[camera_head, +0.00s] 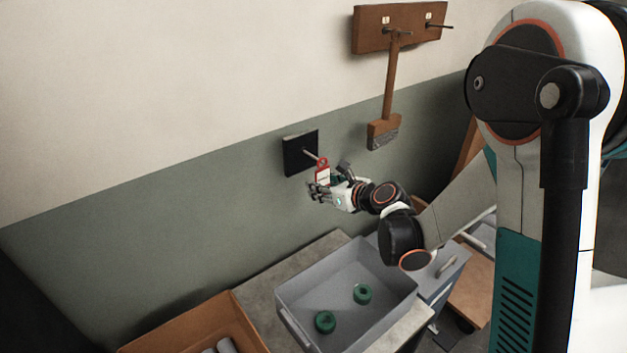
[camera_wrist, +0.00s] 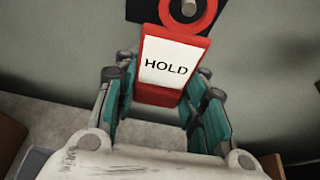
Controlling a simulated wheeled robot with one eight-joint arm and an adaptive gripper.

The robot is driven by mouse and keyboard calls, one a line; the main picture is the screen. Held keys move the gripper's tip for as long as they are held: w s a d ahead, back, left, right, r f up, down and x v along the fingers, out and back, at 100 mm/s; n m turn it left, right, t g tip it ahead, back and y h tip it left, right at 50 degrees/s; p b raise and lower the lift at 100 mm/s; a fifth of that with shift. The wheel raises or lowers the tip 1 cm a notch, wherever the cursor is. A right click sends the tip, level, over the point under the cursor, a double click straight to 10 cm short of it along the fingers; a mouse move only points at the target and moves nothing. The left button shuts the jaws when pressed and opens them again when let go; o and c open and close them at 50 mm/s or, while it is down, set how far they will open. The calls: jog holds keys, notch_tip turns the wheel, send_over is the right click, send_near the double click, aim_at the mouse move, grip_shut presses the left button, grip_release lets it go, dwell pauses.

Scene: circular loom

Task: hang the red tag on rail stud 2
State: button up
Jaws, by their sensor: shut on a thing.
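The red tag (camera_head: 322,172) has a ring at its top and a white label. In the wrist view the label on the tag (camera_wrist: 165,62) reads HOLD. My gripper (camera_head: 321,187) is shut on the lower part of the tag, in front of a black wall plate (camera_head: 295,155). A stud (camera_head: 311,155) sticks out of this plate to the tag's ring; its end shows inside the ring in the wrist view. The brown rail (camera_head: 408,36) is higher on the wall, with two studs and small labels, too small to read surely. The right stud (camera_head: 438,26) is bare.
A brush (camera_head: 389,90) hangs from the rail's left stud, between my gripper and the rail's right stud. Below my gripper, a grey bin (camera_head: 290,299) with two green rings (camera_head: 362,293) stands on a bench. An orange-brown box (camera_head: 180,335) is at lower left.

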jog(key=shift+s+d+r, duration=0.15)
jog(key=shift+s+d, duration=0.6)
jog(key=shift+s, duration=0.35)
jog(key=shift+d, duration=0.1)
